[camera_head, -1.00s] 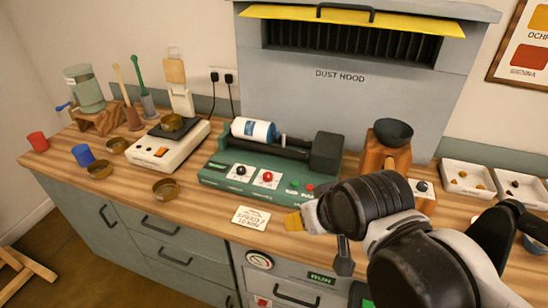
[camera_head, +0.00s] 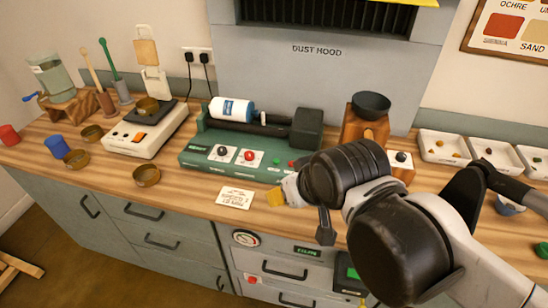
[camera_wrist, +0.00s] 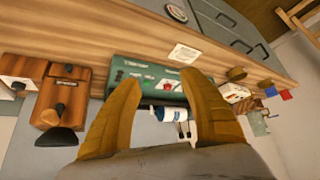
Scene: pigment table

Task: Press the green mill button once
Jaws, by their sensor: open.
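The mill (camera_head: 208,140) is a dark green machine with a white bottle (camera_head: 232,109) lying on top. Its front panel has a black knob, a red knob (camera_head: 249,156), a small green button (camera_head: 276,162) and a red one beside it, partly behind my arm. My gripper (camera_head: 275,197) has yellow fingers and is in front of the mill's right part, apart from it. In the wrist view the fingers are spread and empty (camera_wrist: 160,80), with the mill's panel (camera_wrist: 125,70) showing between them, upside down.
A label card (camera_head: 235,197) lies on the wooden counter before the mill. A white scale (camera_head: 135,138) and brass bowls (camera_head: 147,175) stand left. A wooden stand with a dark bowl (camera_head: 371,105) and white trays (camera_head: 443,146) are right. Drawers and a lit green panel (camera_head: 352,273) are below.

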